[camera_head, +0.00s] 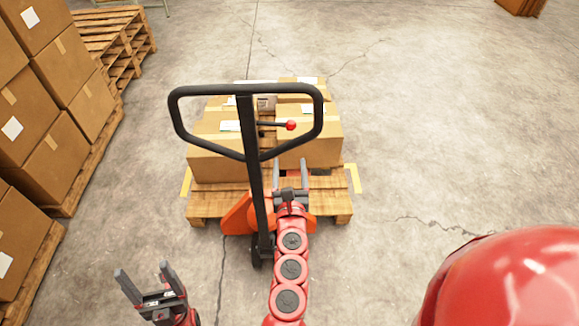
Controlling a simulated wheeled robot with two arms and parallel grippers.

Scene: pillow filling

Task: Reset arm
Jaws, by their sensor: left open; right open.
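My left gripper (144,272) is at the lower left above bare floor, with its two fingers spread and nothing between them. My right gripper (290,170) is near the middle, to the right of the pallet jack's upright shaft and below its handle loop in the picture. Its fingers are apart and show no object between them. The black handle (177,125) of the pallet jack stands upright between the two grippers. The orange jack body (236,216) shows at the pallet, partly hidden by the shaft and my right arm.
Cardboard boxes (215,168) sit on a wooden pallet (206,205) behind the handle. Stacked boxes (52,160) on pallets line the left side. Empty pallets (122,38) are stacked at the upper left. The concrete floor (450,120) to the right is clear.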

